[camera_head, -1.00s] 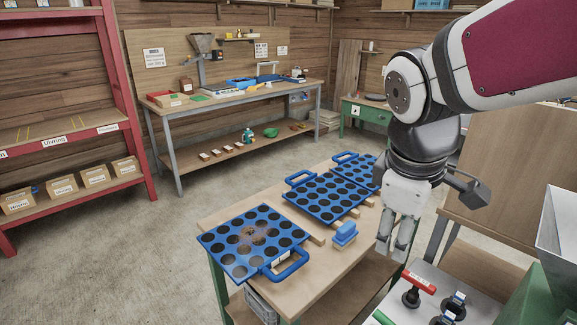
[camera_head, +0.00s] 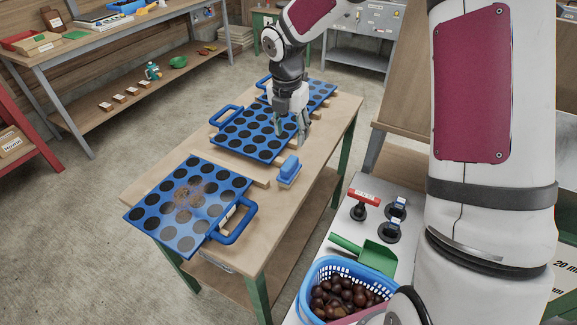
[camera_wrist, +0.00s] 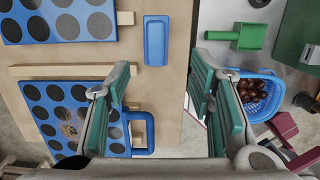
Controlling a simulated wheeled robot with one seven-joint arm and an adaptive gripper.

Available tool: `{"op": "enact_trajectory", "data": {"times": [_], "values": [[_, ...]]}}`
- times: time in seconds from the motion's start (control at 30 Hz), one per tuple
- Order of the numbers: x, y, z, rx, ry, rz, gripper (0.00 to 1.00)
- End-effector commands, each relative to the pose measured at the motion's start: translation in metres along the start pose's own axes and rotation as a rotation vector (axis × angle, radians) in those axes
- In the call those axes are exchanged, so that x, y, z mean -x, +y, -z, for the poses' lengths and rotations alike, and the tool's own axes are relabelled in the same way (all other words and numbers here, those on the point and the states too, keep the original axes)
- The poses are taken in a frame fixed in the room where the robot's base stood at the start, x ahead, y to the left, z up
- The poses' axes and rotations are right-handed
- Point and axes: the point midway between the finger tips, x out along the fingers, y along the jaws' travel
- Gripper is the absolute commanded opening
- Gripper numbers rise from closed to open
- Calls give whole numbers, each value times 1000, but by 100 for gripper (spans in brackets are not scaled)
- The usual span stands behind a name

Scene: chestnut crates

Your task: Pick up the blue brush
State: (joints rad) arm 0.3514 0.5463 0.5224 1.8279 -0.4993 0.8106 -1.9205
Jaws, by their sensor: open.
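The blue brush (camera_head: 289,170) lies on the wooden table (camera_head: 285,215), to the right of the blue perforated trays. In the wrist view the brush (camera_wrist: 157,40) is a blue rectangular block, ahead of the fingers and between their lines. My gripper (camera_head: 291,135) is above the table, over the right side of the middle tray and behind the brush in the head view. In the wrist view my gripper (camera_wrist: 165,85) has its green-padded fingers wide apart with nothing between them. It is not touching the brush.
A dirty blue tray (camera_head: 150,222) lies in front, a middle tray (camera_head: 226,140) and a far tray (camera_head: 320,92) behind. Right of the table are a blue basket of chestnuts (camera_head: 308,293), a green scoop (camera_head: 378,257) and a red-handled tool (camera_head: 364,198).

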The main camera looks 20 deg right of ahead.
Motion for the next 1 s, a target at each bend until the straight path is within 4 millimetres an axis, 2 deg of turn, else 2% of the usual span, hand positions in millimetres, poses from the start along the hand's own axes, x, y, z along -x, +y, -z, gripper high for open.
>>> {"op": "enact_trajectory", "data": {"times": [0.3,0.4,0.63,0.9,1.0], "values": [[-59,0,2,0,3,4,48],[-70,0,2,-3,2,3,48],[-84,1,3,-2,2,2,48],[-121,7,7,-4,3,3,48],[-128,7,7,-4,1,3,48]]}}
